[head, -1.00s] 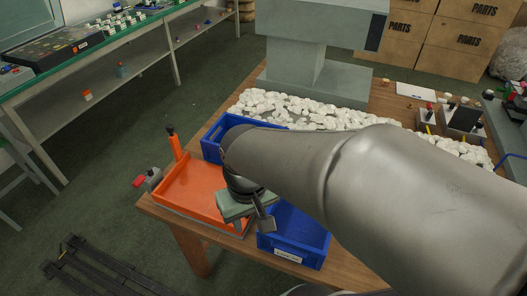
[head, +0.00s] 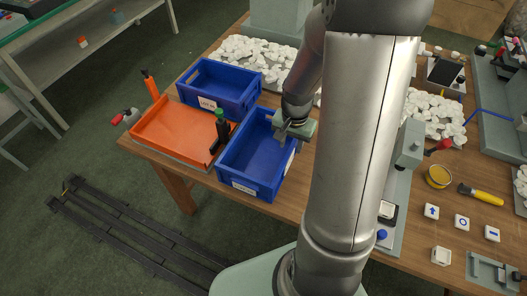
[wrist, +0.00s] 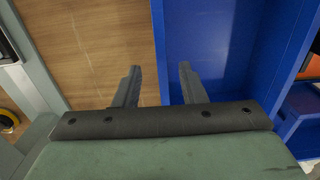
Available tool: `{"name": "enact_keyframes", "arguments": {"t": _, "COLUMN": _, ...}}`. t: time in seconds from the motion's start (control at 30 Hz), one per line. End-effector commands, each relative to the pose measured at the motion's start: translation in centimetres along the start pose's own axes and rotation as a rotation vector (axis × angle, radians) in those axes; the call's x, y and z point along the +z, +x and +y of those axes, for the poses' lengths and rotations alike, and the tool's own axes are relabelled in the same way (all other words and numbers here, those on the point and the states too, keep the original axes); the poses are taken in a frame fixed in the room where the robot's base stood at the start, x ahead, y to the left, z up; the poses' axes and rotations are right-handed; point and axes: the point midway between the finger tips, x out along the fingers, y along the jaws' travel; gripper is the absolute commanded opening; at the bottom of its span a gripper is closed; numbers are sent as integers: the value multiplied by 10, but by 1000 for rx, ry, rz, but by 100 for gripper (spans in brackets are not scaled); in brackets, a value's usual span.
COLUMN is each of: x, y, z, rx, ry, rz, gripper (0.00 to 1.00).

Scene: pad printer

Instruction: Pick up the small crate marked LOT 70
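Two small blue crates stand on the wooden table. The back crate (head: 226,78) has a white label on its front; the lettering is too small to read surely. The front crate (head: 247,160) also has white labels that I cannot read surely, and it looks empty. My gripper (head: 287,140) is at the right wall of the front crate in the head view. In the wrist view my gripper (wrist: 160,80) is open, with a blue crate wall (wrist: 161,40) running between its fingers. One finger is over bare table, the other over the crate's inside. I cannot tell whether either touches.
An orange tray (head: 155,128) with a green-topped dark object (head: 221,130) lies left of the crates. White pieces (head: 262,58) are heaped behind. A grey device (head: 402,185), a yellow-handled tool (head: 480,194) and small marked tiles (head: 461,221) are at the right.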

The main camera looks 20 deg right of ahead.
Motion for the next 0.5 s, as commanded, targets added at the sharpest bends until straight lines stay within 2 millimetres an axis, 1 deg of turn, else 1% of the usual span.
{"name": "enact_keyframes", "arguments": {"t": 0.03, "x": 1, "y": 10, "z": 0, "rx": 2, "ry": 0, "rz": -6, "gripper": 37}}
{"name": "enact_keyframes", "arguments": {"t": 0.13, "x": 1, "y": 25, "z": 0, "rx": 2, "ry": -1, "rz": -4, "gripper": 37}}
{"name": "enact_keyframes", "arguments": {"t": 0.2, "x": 0, "y": 31, "z": 0, "rx": 1, "ry": -1, "rz": -1, "gripper": 37}}
{"name": "enact_keyframes", "arguments": {"t": 0.37, "x": 0, "y": 40, "z": 0, "rx": 1, "ry": -1, "rz": -1, "gripper": 37}}
{"name": "enact_keyframes", "arguments": {"t": 0.5, "x": 1, "y": 57, "z": -2, "rx": 3, "ry": -2, "rz": -5, "gripper": 37}}
